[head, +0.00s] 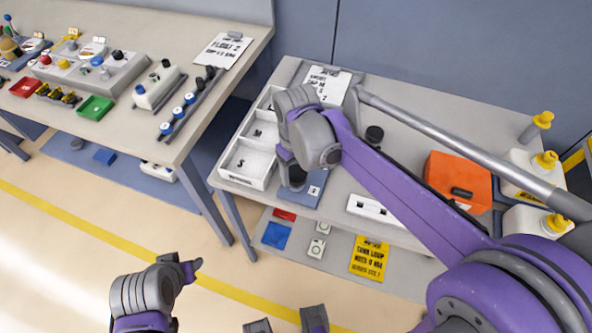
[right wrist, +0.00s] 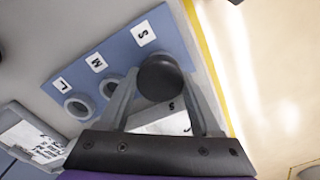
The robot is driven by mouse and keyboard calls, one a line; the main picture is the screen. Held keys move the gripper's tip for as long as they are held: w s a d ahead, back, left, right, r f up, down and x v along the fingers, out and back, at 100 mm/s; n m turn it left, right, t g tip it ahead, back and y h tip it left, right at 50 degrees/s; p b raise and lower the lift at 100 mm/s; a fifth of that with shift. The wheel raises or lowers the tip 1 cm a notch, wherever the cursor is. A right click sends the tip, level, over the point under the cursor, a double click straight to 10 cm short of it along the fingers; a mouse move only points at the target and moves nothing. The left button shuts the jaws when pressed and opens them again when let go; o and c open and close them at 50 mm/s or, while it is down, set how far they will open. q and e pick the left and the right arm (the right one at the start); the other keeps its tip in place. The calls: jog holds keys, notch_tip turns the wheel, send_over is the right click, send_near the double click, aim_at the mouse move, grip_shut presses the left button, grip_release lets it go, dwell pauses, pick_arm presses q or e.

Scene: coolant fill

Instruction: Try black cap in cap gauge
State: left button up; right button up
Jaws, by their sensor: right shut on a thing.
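My right gripper (right wrist: 160,92) is shut on the black cap (right wrist: 160,76), a dark round piece between its two fingertips. The cap gauge (right wrist: 128,52) is a blue plate with labels S, M and L and grey rings. The L and M rings show uncovered; the cap is over the S end and hides the ring there. I cannot tell whether the cap is seated or just above. In the head view the gauge (head: 303,197) lies at the table's front edge, partly behind my right gripper (head: 292,178). My left gripper (head: 186,286) hangs over the floor, away from the tables.
A white compartment tray (head: 248,178) stands left of the gauge. A dark round piece (head: 374,133), a white slotted block (head: 373,209), an orange box (head: 458,180) and yellow-capped bottles (head: 548,160) are to the right. Another workbench (head: 190,140) stands at the left.

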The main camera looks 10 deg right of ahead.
aim_at(297, 172)
jog(key=shift+f+b, duration=0.4)
jog(key=shift+f, duration=0.2)
jog(key=o, duration=1.4)
notch_tip(297, 172, up, 11)
jog(key=shift+f+p, duration=0.1)
jog(key=shift+p, duration=0.4)
